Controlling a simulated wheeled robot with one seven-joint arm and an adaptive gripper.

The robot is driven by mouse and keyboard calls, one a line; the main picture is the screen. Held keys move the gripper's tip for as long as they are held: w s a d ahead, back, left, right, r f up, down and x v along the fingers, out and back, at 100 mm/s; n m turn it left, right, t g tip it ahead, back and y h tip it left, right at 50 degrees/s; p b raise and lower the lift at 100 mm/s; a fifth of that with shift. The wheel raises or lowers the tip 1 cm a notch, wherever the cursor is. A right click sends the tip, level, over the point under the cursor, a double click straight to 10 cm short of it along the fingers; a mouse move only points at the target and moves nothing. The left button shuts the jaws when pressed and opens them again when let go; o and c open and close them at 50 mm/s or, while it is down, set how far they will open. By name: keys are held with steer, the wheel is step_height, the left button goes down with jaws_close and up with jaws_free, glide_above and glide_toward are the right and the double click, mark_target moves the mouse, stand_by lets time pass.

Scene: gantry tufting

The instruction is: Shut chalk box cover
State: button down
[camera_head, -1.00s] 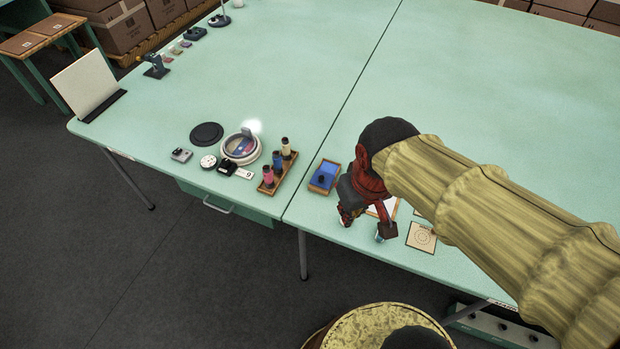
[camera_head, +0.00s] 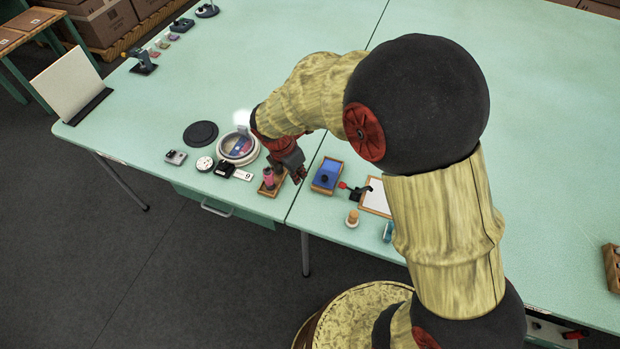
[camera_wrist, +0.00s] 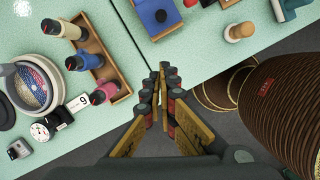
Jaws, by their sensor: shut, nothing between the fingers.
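No box is clearly marked as the chalk box. One candidate is a blue block with a dark knob in a wooden tray (camera_head: 316,187), right of the table seam; its blue part also shows at the top of the wrist view (camera_wrist: 150,20). Another is a small grey box (camera_head: 176,157) on the left, also in the wrist view (camera_wrist: 19,149). I cannot tell a cover's position on either. My gripper (camera_head: 301,175) is shut and empty near the seam, between the tray and the bottle rack. In the wrist view its fingers (camera_wrist: 167,75) touch neither.
A wooden rack (camera_head: 266,191) holds pink, blue and cream bottles, partly hidden by my gripper. A round white container (camera_head: 253,156), black disc (camera_head: 201,133) and number tag (camera_head: 243,175) stand left. A wooden stamp (camera_head: 352,219) and framed white sheet (camera_head: 376,196) are right.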

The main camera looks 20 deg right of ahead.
mark_target(323, 170)
steer(key=b+x, duration=0.3)
steer(key=x, duration=0.7)
steer(key=shift+s, duration=0.1)
steer(key=d, duration=0.1)
steer(key=w+d, duration=0.1)
steer(key=d, duration=0.1)
steer(key=shift+w+f+b, duration=0.1)
steer(key=shift+w+b, duration=0.1)
steer(key=shift+b, duration=0.15)
steer(key=shift+w+d, duration=0.2)
steer(key=shift+d, duration=0.1)
steer(key=shift+w+d, duration=0.1)
steer(key=shift+w, duration=0.05)
steer(key=w+d+p, duration=0.2)
steer(key=w, duration=0.1)
steer(key=w+d+p, duration=0.1)
steer(key=w+p, duration=0.1)
steer(key=shift+d+r, duration=0.2)
steer(key=shift+d, duration=0.1)
steer(key=shift+w+d+f, duration=0.1)
steer(key=shift+w+d, duration=0.05)
steer(key=shift+w, duration=0.05)
